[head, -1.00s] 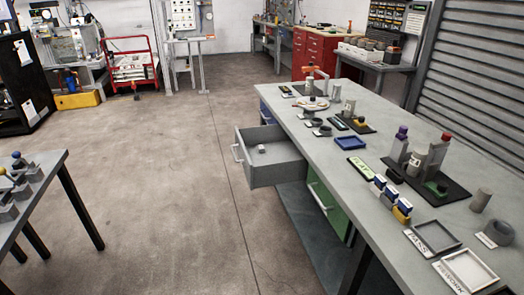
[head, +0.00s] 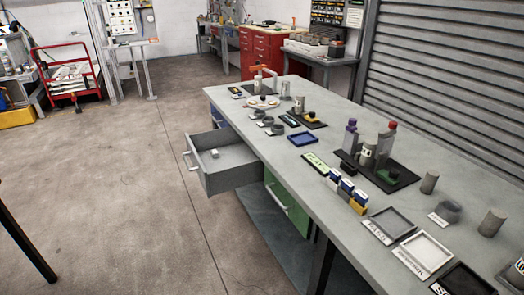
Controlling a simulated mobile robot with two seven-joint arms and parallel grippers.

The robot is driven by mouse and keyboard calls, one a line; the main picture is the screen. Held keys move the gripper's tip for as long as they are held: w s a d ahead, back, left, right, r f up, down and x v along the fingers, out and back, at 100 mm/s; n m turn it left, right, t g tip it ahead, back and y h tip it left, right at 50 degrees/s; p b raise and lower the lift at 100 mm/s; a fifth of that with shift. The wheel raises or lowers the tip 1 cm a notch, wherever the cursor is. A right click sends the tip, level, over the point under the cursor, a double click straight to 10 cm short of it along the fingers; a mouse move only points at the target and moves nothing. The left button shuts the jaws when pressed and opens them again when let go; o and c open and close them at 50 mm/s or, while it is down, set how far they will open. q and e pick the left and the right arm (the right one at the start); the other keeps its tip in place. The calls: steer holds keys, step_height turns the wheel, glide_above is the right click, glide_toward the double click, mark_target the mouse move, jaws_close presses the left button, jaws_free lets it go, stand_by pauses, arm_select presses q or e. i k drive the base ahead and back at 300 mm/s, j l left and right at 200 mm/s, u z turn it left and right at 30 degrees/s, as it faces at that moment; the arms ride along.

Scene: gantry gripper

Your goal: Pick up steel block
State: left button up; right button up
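A small light grey block (head: 214,153) lies inside the open grey drawer (head: 228,178) of the long workbench, in the middle left of the head view. It may be the steel block, but it is too small to tell its material. Two plain grey cylinders, one (head: 429,182) near the black mat and one (head: 491,222) at the right, stand upright on the bench top. Neither of my grippers is in view.
The workbench (head: 300,170) carries a blue tray (head: 303,139), a black mat with bottles (head: 400,180), and several labelled trays in front, including a white one (head: 427,250). The open drawer sticks out over the floor. The concrete floor (head: 110,170) at left is clear.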

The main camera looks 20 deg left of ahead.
mark_target(215, 154)
steer(key=i+j+z, duration=0.15)
steer(key=j+z, duration=0.95)
steer(key=j, duration=0.65)
steer(key=j+z, duration=0.1)
steer(key=j, duration=0.85)
steer(key=k+j+z, duration=0.1)
steer(key=j, duration=0.85)
